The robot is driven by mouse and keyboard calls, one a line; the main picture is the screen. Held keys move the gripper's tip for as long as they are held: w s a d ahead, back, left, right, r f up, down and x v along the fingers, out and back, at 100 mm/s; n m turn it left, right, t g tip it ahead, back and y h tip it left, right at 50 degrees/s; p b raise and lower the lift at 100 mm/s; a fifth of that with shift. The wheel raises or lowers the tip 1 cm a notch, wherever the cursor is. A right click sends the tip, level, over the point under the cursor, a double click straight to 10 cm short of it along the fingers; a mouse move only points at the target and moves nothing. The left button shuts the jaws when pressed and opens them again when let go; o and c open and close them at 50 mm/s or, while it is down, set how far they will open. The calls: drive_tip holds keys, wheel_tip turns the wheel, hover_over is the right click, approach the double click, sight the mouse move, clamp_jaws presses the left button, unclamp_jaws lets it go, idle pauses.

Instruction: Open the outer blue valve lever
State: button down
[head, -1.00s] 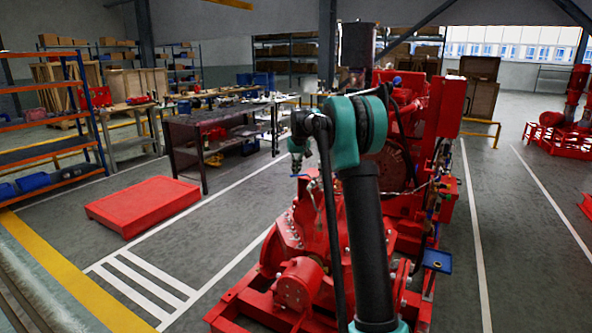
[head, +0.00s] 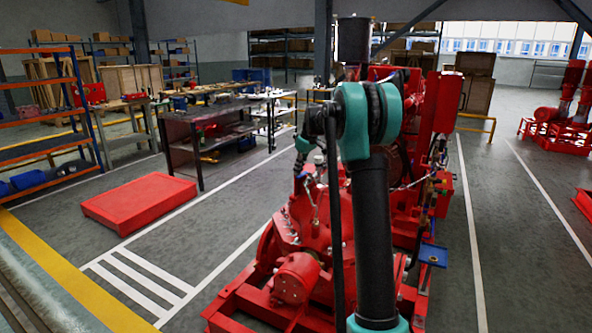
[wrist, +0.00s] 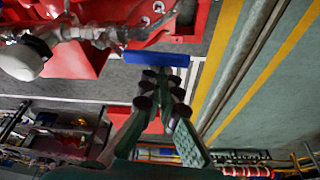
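A blue valve lever (wrist: 157,58) lies across the upper middle of the wrist view, as a short straight bar. It joins silver pipework (wrist: 100,32) at its left end. My gripper (wrist: 160,76) points up at the lever, with its fingertips just below the bar's middle. The fingertips look close together, and I cannot tell whether they touch each other or the lever. Fingertip detail is too small there.
A low red platform (head: 138,203) lies on the floor left of the pumpset. A dark workbench (head: 212,140) stands behind it. A small blue plate (head: 433,254) sticks out at the pumpset's right side.

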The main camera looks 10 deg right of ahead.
drive_tip(key=shift+s+d, duration=0.25)
idle(0.5)
